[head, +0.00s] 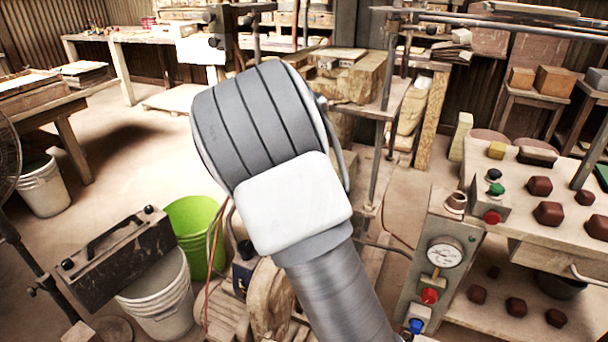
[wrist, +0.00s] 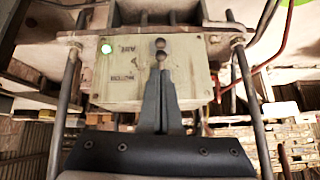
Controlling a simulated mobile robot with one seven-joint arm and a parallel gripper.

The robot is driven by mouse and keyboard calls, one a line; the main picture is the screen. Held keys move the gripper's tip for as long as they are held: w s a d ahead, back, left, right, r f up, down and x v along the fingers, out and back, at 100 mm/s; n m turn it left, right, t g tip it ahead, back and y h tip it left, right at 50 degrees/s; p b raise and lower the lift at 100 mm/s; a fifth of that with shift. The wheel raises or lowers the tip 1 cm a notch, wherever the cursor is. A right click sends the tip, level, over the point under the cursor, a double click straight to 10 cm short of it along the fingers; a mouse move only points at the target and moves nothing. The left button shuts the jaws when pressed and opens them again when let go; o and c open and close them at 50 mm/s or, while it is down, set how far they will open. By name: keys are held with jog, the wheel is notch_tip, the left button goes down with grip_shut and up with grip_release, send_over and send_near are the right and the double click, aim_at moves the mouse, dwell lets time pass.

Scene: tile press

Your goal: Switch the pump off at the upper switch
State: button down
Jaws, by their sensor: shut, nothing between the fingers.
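In the wrist view, a pale switch box (wrist: 130,82) faces me with small dark lettering that I cannot read for sure. Two small dark round switches sit one above the other near its top edge, the upper one (wrist: 160,43) and the lower one (wrist: 160,56). In the head view my arm covers the middle, and the gripper and box are hidden.
In the wrist view, metal rods (wrist: 245,90) flank the box, with a red hose (wrist: 282,40) at right. In the head view, a gauge panel (head: 436,262) and a bench with brown blocks (head: 548,212) stand right, and a green bucket (head: 199,225) left.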

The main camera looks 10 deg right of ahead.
jog(key=shift+w+d+r, duration=0.1)
jog(key=shift+w+d+r+p, duration=0.2)
jog(key=shift+w+d+p, duration=0.15)
jog(key=shift+w, duration=0.15)
jog(key=shift+s+a+r, duration=0.1)
jog(key=shift+s+r, duration=0.05)
